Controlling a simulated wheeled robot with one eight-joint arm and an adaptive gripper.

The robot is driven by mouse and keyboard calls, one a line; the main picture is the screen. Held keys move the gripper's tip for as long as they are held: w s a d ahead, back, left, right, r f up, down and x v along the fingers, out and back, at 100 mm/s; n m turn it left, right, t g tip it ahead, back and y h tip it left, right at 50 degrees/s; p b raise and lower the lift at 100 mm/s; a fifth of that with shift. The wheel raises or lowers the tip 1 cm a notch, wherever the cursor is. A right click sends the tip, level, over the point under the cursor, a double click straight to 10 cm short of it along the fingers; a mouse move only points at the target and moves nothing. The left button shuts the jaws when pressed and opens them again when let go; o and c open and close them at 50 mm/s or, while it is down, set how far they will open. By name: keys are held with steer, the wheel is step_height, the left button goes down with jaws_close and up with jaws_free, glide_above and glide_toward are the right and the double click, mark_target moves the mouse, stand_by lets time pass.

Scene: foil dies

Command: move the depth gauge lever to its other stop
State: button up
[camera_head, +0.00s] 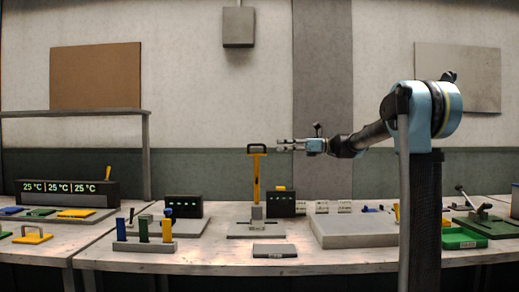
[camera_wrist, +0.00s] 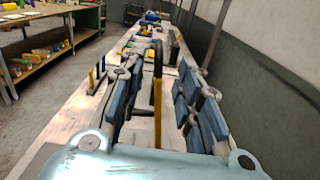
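A tall yellow lever (camera_head: 257,178) with a black loop handle (camera_head: 257,147) stands upright from a grey block on a flat base (camera_head: 257,230) at the middle of the bench. I take it for the depth gauge lever; no label confirms this. My gripper (camera_head: 280,145) is just right of the handle at about its height, pointing left. In the wrist view, my gripper (camera_wrist: 160,68) is open, and the yellow lever (camera_wrist: 158,112) with its dark handle (camera_wrist: 158,58) shows between the fingers.
A dark box (camera_head: 281,203) with green lights stands right behind the lever. A flat grey plate (camera_head: 275,251) lies in front. A grey slab (camera_head: 352,232) is to the right. A rack with blue, green and yellow pieces (camera_head: 144,246) is to the left. Air around the handle is clear.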

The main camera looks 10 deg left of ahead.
mark_target(258, 145)
steer(key=x, duration=1)
steer(key=shift+a, duration=0.35)
steer(key=shift+c, duration=0.5)
jaws_close()
